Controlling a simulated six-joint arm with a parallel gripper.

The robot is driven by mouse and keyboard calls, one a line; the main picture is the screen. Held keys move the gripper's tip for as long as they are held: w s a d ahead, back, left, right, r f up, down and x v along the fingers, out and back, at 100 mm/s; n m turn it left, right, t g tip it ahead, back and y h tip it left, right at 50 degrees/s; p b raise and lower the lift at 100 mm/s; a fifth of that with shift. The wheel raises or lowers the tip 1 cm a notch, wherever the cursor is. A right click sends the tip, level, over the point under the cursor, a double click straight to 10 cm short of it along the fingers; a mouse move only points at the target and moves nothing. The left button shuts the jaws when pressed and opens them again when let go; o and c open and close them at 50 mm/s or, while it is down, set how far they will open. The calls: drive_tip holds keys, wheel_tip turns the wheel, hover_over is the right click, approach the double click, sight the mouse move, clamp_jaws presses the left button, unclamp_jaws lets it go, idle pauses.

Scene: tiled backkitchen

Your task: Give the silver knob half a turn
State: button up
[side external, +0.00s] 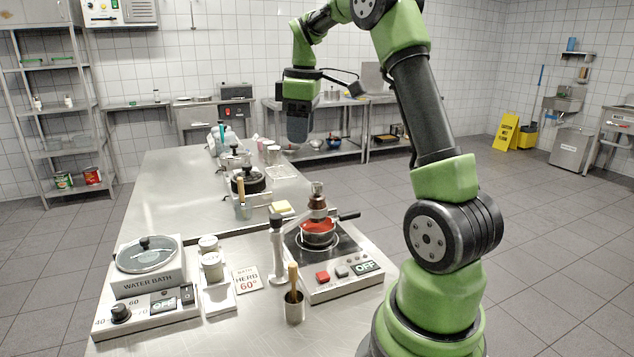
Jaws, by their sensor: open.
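A small grey knob-like control (341,271), perhaps the silver knob, sits on the front of the hotplate (320,295) between a red button (322,277) and a display reading OFF. It is too small to tell its setting. A black dial (120,312) with a 40-60-70 scale is on the front of the water bath unit (150,284). My gripper (298,130) is open and points down, high up and well away from both units. Its fingers are small and dark here, and nothing shows between them.
A pot with red contents (318,236) stands on the hotplate, under a stand-like device (317,200). A cup with a brush (293,306), white jars (211,266) and a HERB 60° card (248,280) stand nearby. Pots line the counter (180,190) farther back; its left side is clear.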

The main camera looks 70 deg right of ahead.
drive_tip(key=n+g, duration=0.1)
hover_over(317, 183)
wheel_tip(317, 183, down, 3)
drive_tip(key=shift+s+f, duration=0.1)
drive_tip(key=shift+f, duration=0.35)
wheel_tip(317, 183, down, 9)
drive_tip(key=shift+f, duration=0.2)
drive_tip(key=c, duration=0.9)
